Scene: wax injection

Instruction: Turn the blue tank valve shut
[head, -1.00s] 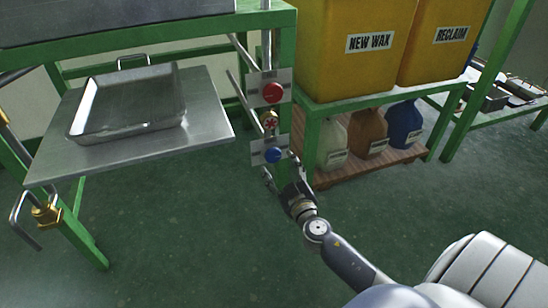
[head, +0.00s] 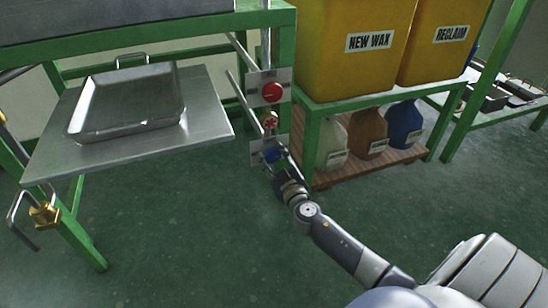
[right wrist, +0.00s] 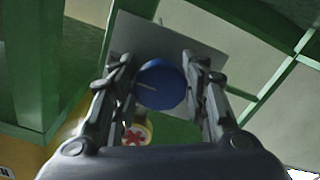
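The blue tank valve (head: 270,154) is a round blue knob on a pale plate (head: 257,160), lowest of the knobs on the green frame post. In the right wrist view the knob (right wrist: 161,86) shows a thin pale line on its face. My right gripper (head: 275,163) is at the knob and partly hides it in the head view. In the right wrist view its two fingers (right wrist: 160,82) stand apart, one on each side of the knob. A small gap seems to remain at the right finger; contact at the left finger is unclear. My left gripper is not in view.
A red knob (head: 272,92) and a smaller red valve (head: 270,122) sit above the blue one. A metal tray (head: 125,128) rests on a steel shelf (head: 210,112) at left. Yellow tanks (head: 350,70) stand on a green rack (head: 312,150) with jugs below.

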